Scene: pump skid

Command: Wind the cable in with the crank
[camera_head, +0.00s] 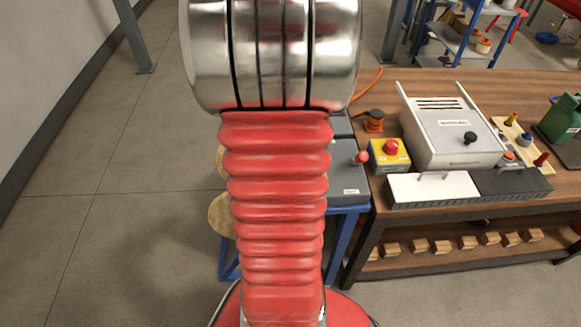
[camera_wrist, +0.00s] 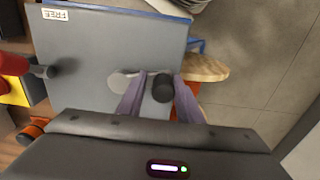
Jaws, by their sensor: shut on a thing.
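In the wrist view a grey housing (camera_wrist: 95,45) fills the upper left, with an upside-down label reading FREE. A round metal crank hub (camera_wrist: 120,82) sits on it, with the crank's black knob (camera_wrist: 163,88) to its right. My gripper (camera_wrist: 159,82) is shut on that knob, one finger on each side. Part of a wooden drum flange (camera_wrist: 206,68) shows beyond the right finger, with orange cable near it. In the head view the grey housing (camera_head: 347,185) stands on a blue frame. My arm hides the crank and gripper there. An orange cable (camera_head: 369,82) runs behind.
A lever with a red knob (camera_head: 361,157) sticks out from the housing's right side. A yellow box with a red button (camera_head: 389,154) stands beside it on the wooden bench (camera_head: 430,80). A white-grey machine (camera_head: 450,130) is farther right. Floor is open at left.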

